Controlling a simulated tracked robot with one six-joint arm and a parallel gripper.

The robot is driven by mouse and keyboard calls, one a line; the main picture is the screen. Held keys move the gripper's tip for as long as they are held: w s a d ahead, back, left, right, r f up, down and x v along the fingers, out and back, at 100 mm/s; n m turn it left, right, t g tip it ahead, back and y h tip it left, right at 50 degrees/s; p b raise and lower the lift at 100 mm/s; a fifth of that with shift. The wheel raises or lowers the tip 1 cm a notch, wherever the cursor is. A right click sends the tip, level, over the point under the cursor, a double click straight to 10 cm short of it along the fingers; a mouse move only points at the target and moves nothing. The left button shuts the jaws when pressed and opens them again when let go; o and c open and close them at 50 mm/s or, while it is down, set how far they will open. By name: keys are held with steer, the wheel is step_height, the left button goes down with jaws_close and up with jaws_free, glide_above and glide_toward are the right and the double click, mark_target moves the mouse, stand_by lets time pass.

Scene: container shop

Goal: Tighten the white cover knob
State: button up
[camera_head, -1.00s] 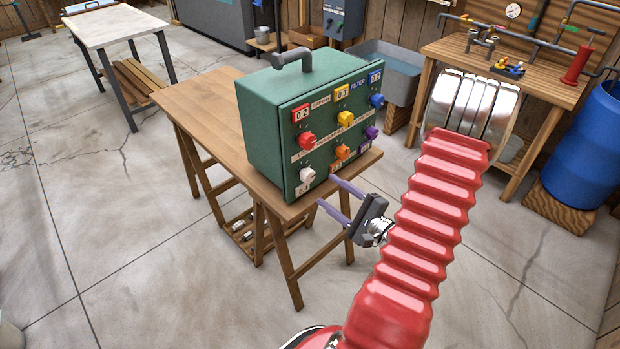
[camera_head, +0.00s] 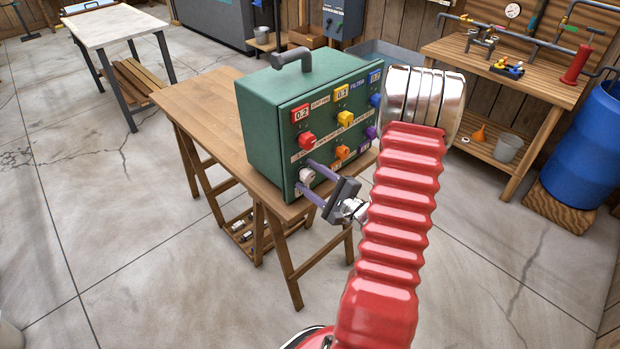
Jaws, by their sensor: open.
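The white cover knob (camera_head: 307,175) is at the lower left of the front panel of a green box (camera_head: 270,120). The box stands on a wooden trestle table (camera_head: 195,95). My gripper (camera_head: 305,178) has two purple fingers spread apart, one above and one below the white knob. The fingertips reach close to the panel, with the knob between them. I cannot tell whether either finger touches the knob. The lower labels are partly hidden by the fingers.
Red (camera_head: 307,140), orange (camera_head: 343,152) and yellow (camera_head: 346,118) knobs sit close by on the same panel. A workbench (camera_head: 500,70) and blue barrel (camera_head: 590,150) stand at the right. The floor in front is clear.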

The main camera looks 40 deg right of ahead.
steer(key=shift+c, duration=0.4)
steer(key=c, duration=1)
steer(key=shift+f+m, duration=0.1)
steer(key=shift+m, duration=0.3)
steer(key=m, duration=0.3)
steer(key=shift+a, duration=0.1)
steer(key=m, duration=0.9)
steer(key=shift+a+f, duration=0.1)
steer(key=m, duration=0.5)
